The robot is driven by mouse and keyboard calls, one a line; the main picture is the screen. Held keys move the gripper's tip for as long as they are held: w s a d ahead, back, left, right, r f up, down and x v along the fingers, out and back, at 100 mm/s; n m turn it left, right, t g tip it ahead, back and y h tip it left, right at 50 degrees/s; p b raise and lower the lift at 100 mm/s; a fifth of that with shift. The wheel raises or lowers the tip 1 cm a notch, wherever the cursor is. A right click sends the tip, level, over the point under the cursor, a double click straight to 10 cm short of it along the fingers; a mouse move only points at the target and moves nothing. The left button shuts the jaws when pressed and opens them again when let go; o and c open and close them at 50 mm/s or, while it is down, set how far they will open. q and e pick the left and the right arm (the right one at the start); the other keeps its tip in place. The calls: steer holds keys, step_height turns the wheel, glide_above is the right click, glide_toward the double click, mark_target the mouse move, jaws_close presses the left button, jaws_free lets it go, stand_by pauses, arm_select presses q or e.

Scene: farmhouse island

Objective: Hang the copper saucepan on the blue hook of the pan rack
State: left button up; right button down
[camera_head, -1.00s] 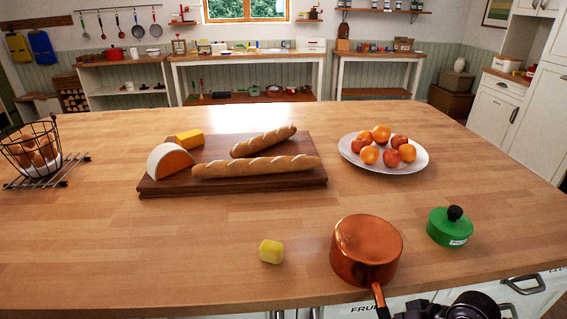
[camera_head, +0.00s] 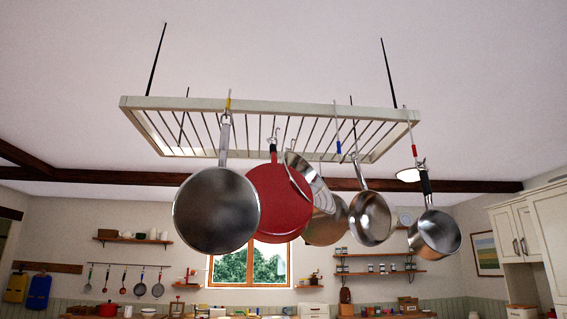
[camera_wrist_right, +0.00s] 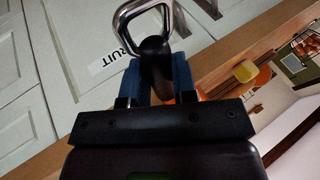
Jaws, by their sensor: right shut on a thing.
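The pan rack (camera_head: 270,104) hangs from the ceiling in the head view. Its blue hook (camera_head: 338,147) is on the right half, and I see no pan on it. In the right wrist view my right gripper (camera_wrist_right: 158,84) is shut on a dark handle (camera_wrist_right: 153,58) that ends in a metal loop (camera_wrist_right: 146,14). This looks like the copper saucepan's handle; I cannot make out the pan's body with certainty. Neither gripper shows in the head view, and my left gripper is in no current view.
A large steel pan (camera_head: 216,211) hangs under the yellow hook (camera_head: 228,103). A red pan (camera_head: 278,202), a steel saucepan (camera_head: 371,219) and another (camera_head: 435,234) under the red hook (camera_head: 414,150) crowd the blue hook's sides. A yellow block (camera_wrist_right: 245,71) is on the counter.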

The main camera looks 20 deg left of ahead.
steer(key=shift+w+r, duration=0.1)
steer(key=shift+r, duration=0.15)
steer(key=shift+r+p, duration=0.35)
steer(key=shift+r, duration=0.55)
steer(key=shift+r+p, duration=0.4)
steer(key=shift+r, duration=1)
